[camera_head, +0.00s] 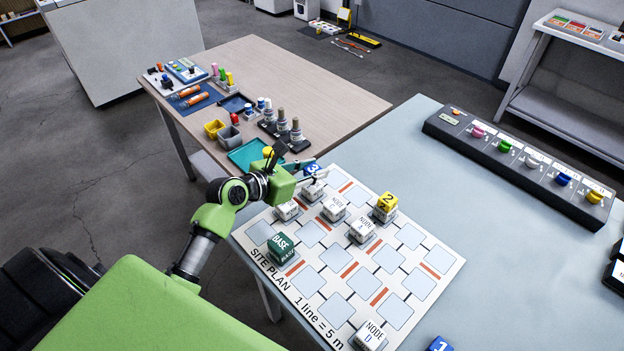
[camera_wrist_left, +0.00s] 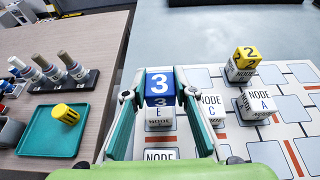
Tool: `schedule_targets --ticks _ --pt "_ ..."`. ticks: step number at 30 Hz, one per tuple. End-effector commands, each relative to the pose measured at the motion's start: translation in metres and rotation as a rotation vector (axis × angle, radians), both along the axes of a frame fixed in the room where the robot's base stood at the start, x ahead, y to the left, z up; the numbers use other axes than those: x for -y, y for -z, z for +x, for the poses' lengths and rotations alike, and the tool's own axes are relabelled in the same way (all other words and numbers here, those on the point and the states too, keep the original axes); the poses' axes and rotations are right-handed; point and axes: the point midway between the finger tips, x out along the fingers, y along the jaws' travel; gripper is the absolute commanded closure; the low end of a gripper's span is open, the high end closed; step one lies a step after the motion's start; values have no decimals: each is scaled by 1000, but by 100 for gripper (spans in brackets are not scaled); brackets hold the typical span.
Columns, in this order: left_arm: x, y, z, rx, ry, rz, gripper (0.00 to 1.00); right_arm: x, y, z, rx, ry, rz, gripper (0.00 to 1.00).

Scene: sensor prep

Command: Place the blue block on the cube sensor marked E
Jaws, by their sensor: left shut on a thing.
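My left gripper (camera_head: 313,175) is shut on a blue block marked 3 (camera_head: 310,168), which also shows between the fingers in the left wrist view (camera_wrist_left: 159,83). The block is upright, directly above the white cube sensor marked E (camera_wrist_left: 160,118). That cube shows below the gripper in the head view (camera_head: 313,191). I cannot tell whether the block touches its top. The cube stands on the site plan board (camera_head: 440,259). My right gripper is not in view.
Node C (camera_head: 334,208) and Node A (camera_head: 362,231) stand close by. A yellow block marked 2 (camera_head: 387,201) sits on another node cube. A green BASE cube (camera_head: 282,249) and Node D (camera_head: 370,335) are nearer.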

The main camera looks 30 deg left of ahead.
Motion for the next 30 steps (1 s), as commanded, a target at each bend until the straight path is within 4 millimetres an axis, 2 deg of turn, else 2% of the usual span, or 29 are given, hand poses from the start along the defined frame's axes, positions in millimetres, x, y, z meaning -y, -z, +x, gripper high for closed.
schedule_targets --ticks 5,10,23,24,25,30 --pt "-7 15 7 -3 -1 1 91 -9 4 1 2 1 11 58" --pt "-6 38 6 -3 -1 0 91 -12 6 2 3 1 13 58" --pt "-6 44 6 -1 -2 -1 91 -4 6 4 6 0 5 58" --pt "-6 44 6 -1 -1 0 64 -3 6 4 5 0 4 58" --pt "-6 44 6 -1 -1 0 58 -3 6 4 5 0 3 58" --pt "-6 43 6 -1 -1 0 58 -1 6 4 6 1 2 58"
